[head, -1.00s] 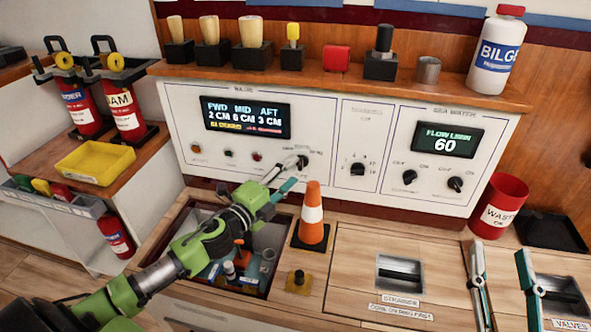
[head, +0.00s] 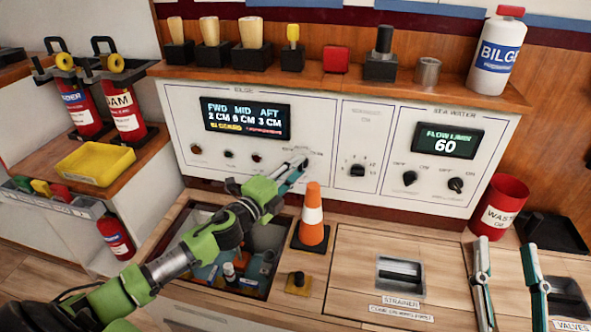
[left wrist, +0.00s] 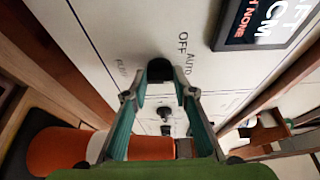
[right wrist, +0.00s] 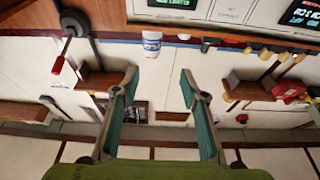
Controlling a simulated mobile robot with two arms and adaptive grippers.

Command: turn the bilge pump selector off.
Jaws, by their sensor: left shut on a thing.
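The bilge pump selector is a black knob (left wrist: 160,70) on the white panel, with OFF and AUTO lettering beside it in the left wrist view. My left gripper (head: 298,160) is at the panel, its fingertips closed around the knob's sides. It hides the knob in the head view. The left wrist view shows the two fingers (left wrist: 160,96) on either side of the knob. I cannot tell which mark the knob points to. My right gripper (head: 503,250) is open and empty at the lower right, away from the panel.
An orange cone (head: 313,215) stands on the counter below and right of my left gripper. Under that arm is an open bin (head: 269,238) with items inside. More knobs (head: 357,170) sit further right on the panel. A red waste bin (head: 498,206) stands behind my right gripper.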

